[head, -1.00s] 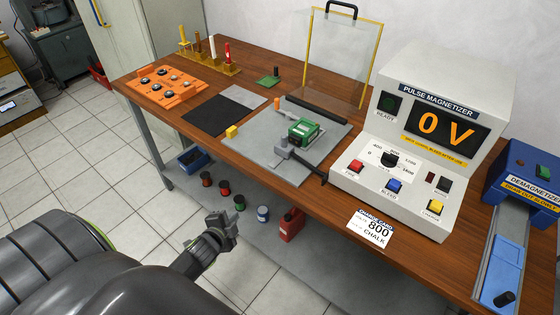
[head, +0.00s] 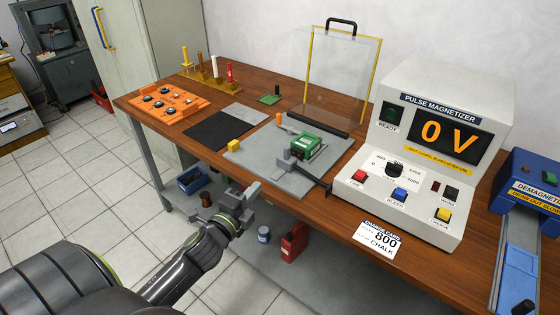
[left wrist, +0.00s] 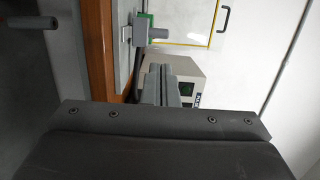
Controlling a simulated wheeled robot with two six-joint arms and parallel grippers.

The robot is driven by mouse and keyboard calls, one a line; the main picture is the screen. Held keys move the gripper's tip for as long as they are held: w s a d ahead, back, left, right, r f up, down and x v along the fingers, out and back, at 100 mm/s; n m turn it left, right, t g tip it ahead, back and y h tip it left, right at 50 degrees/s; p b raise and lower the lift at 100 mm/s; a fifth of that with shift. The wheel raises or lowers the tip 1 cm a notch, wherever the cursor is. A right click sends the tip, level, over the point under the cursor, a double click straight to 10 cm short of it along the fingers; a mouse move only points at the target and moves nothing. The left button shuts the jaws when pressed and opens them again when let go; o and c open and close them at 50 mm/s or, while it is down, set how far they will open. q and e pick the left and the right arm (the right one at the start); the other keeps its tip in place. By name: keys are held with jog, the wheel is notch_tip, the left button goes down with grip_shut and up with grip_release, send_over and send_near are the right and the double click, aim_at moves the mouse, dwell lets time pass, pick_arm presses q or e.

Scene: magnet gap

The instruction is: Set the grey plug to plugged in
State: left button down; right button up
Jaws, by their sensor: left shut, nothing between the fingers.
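The grey plug (head: 289,159) lies on the grey plate (head: 253,157) on the bench, at the front left of the green block (head: 307,146). A dark lead runs from near the plug toward the magnetizer. I cannot tell whether the plug is seated in the block or just close to it. My left gripper (head: 247,200) is shut and empty, in front of the bench's front edge, apart from the plug and nearer the camera. Its shut fingers show in the left wrist view (left wrist: 170,86). My right gripper is not in view.
The pulse magnetizer (head: 430,110) reads 0 V, right of the plate. A clear yellow-framed shield (head: 342,85) stands behind. A yellow cube (head: 233,146) and black mat (head: 218,128) lie left. Red can (head: 294,240) stands below.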

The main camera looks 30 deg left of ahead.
pick_arm(q)
jog(key=p, duration=0.2)
send_near(287, 153)
jog(key=w, duration=0.3)
jog(key=w+a, duration=0.1)
jog(key=w, duration=0.1)
jog(key=shift+w+f, duration=0.15)
jog(key=shift+w, duration=0.75)
jog(key=w, duration=0.3)
jog(key=shift+w+d, duration=0.15)
jog(key=shift+r, duration=0.2)
